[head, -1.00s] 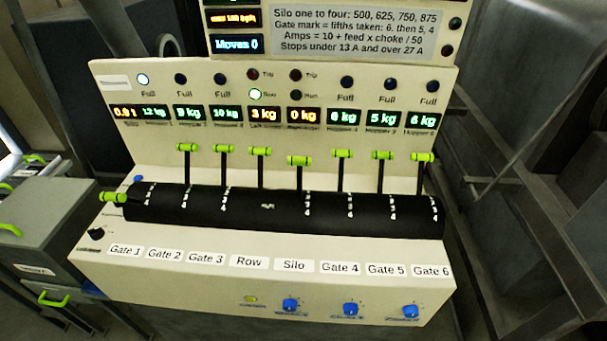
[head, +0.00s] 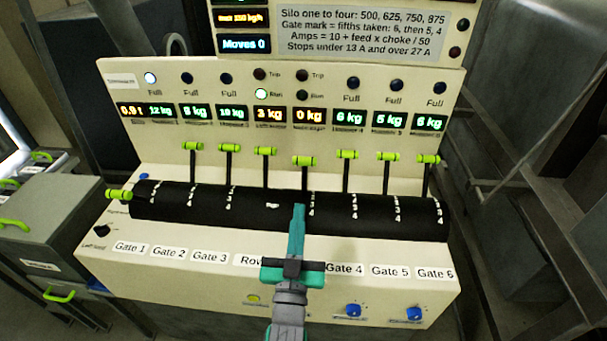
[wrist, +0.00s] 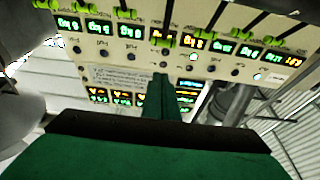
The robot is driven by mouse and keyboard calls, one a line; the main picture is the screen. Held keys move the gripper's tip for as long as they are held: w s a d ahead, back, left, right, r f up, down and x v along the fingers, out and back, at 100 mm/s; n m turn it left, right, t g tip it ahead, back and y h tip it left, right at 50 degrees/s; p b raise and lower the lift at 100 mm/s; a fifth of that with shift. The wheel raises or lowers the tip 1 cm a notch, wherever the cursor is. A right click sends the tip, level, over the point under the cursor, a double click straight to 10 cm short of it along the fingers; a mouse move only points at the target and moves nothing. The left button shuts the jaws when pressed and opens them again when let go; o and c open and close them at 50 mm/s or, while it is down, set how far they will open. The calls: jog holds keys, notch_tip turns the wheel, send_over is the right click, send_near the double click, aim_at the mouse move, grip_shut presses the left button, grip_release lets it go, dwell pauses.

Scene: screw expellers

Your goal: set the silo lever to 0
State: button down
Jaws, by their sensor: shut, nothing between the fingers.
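The silo lever (head: 304,161) is a black stem with a lime-green cross handle, rising from the black drum above the Silo label, which my arm covers. Its handle sits a little lower than the handles of the levers beside it. My gripper (head: 298,208) is shut and empty, in front of the drum just below this lever's stem. In the wrist view, the panel appears upside down, and my gripper (wrist: 161,80) points up toward a lime handle (wrist: 163,43). I cannot tell whether it touches the lever. The silo slot's marks are partly hidden.
Neighbouring lime-handled levers stand close on both sides: the row lever (head: 265,151) and the Gate 4 lever (head: 347,155). Another lime handle (head: 118,194) lies low at the drum's left end. Blue knobs (head: 354,311) sit along the front edge. The display reads Moves 0.

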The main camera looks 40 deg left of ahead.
aim_at(304, 174)
jog(key=shift+w+a+f+x, duration=0.1)
jog(key=shift+f+x, duration=0.3)
jog(key=shift+x, duration=1.75)
jog(key=shift+w+a+f+x, duration=0.15)
jog(key=shift+f+x, duration=0.25)
jog(key=shift+x, duration=1.7)
jog(key=shift+s+a+f+x, duration=0.1)
jog(key=shift+f+x, duration=0.3)
jog(key=shift+x, duration=1.75)
jog(key=shift+w, duration=0.1)
jog(key=shift+w, duration=0.1)
